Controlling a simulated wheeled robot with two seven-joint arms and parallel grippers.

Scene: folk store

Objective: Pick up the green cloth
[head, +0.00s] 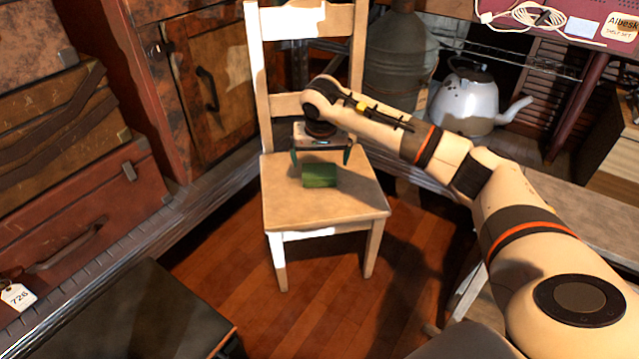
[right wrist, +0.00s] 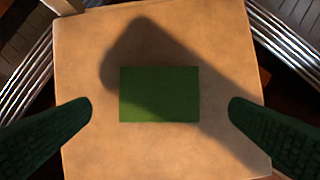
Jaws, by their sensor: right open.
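The green cloth (head: 320,176) is a small folded block lying on the seat of a white wooden chair (head: 325,210). In the right wrist view the cloth (right wrist: 160,94) is a green rectangle near the middle of the seat (right wrist: 100,50). My right gripper (head: 320,155) hangs above the seat, pointing down. Its two dark fingers (right wrist: 160,112) are wide apart, one to each side of the cloth, with nothing between them. They look apart from the cloth. My left gripper is not in view.
The chair's backrest (head: 305,60) rises behind my right gripper. Brown suitcases (head: 80,190) are stacked at the left. A metal can (head: 400,65) and a kettle (head: 468,100) stand behind at the right. Wooden floor (head: 240,270) shows around the chair.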

